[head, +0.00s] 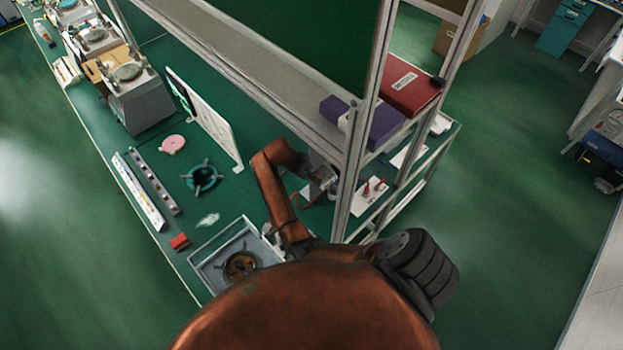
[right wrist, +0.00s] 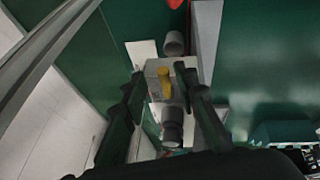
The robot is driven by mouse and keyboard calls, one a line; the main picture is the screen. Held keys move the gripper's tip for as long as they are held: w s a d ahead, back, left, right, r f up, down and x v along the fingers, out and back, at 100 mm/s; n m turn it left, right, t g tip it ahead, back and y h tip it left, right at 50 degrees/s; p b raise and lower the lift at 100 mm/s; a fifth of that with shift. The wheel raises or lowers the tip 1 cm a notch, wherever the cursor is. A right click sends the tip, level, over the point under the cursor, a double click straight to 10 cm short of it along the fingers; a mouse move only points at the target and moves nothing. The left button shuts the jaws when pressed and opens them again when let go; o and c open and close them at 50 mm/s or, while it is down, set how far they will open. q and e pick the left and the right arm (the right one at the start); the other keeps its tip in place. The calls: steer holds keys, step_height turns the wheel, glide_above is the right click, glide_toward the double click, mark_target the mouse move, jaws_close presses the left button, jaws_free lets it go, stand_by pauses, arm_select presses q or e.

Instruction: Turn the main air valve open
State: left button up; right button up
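The main air valve shows in the right wrist view as a pale grey block with a yellow handle (right wrist: 164,82) and grey round fittings above and below it. My right gripper (right wrist: 161,76) is open, with one dark finger on each side of the block and handle. I see no clear contact between the fingers and the handle. In the head view my copper arm reaches over the bench to the shelf post, and its far end is too small and covered to read the valve there. My left gripper is not in view.
A shelf post (head: 357,140) stands right beside my arm. A purple box (head: 375,124) and a red binder (head: 410,88) lie on the shelf. A grey tray (head: 213,262), teal ring (head: 202,178) and pink disc (head: 172,144) are on the green bench. Open floor lies to the right.

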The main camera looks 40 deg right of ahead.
steer(key=shift+c, duration=0.5)
jaws_close()
steer(key=shift+w, duration=0.1)
steer(key=shift+w+r+m+g+b, duration=0.1)
steer(key=shift+w+m+g+b, duration=0.25)
steer(key=shift+m, duration=0.25)
steer(key=shift+s, duration=0.1)
steer(key=shift+o, duration=0.5)
jaws_free()
